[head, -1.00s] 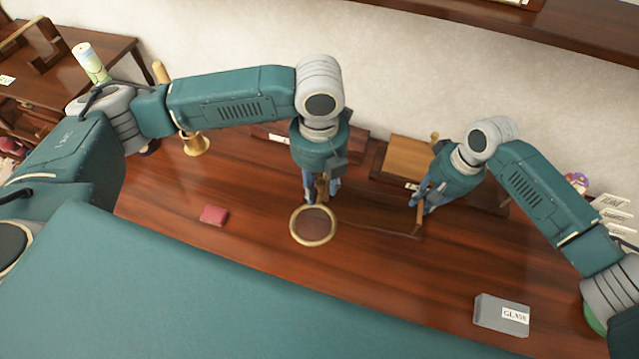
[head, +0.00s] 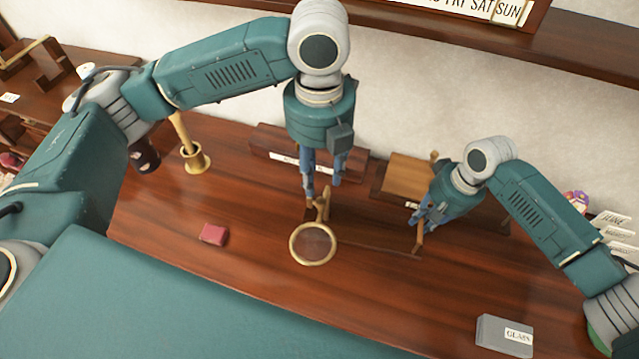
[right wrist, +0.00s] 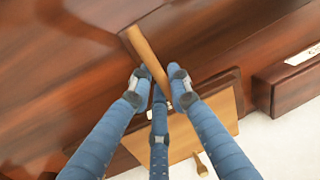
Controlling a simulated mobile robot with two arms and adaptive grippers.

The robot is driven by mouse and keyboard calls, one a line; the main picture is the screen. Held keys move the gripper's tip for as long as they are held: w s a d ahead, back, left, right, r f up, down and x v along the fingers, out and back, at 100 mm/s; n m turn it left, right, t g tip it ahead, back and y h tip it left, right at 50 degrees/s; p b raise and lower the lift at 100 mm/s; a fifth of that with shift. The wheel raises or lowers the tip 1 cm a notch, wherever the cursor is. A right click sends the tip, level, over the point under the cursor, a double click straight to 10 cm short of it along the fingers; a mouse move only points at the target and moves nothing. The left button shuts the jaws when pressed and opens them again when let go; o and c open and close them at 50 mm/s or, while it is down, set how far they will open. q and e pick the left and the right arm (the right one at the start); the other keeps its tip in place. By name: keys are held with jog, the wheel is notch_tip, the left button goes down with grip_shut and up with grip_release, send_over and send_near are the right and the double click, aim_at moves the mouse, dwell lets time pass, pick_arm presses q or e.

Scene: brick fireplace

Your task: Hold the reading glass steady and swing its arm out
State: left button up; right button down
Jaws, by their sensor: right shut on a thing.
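The reading glass (head: 313,243) is a round lens in a brass rim over the desk in the head view. A wooden upright piece (head: 323,206) stands at its back edge. A thin dark arm (head: 375,247) runs right from the glass to a wooden peg (head: 420,238). My left gripper (head: 322,188) is open and empty, its fingers apart just above the upright piece. My right gripper (head: 418,214) is shut on the wooden peg. In the right wrist view the fingers close around the peg (right wrist: 146,55), which sticks out beyond them.
A red block (head: 214,234) lies left of the glass. A grey box marked GLASS (head: 505,336) sits at front right. A brass mortar-like pot (head: 195,160) and a wooden box (head: 405,176) stand toward the wall. The desk in front of the glass is clear.

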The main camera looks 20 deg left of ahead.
pick_arm(q)
jog(key=shift+r, duration=0.35)
pick_arm(e)
jog(key=c, duration=1.5)
grip_release()
jog(key=shift+c, duration=0.2)
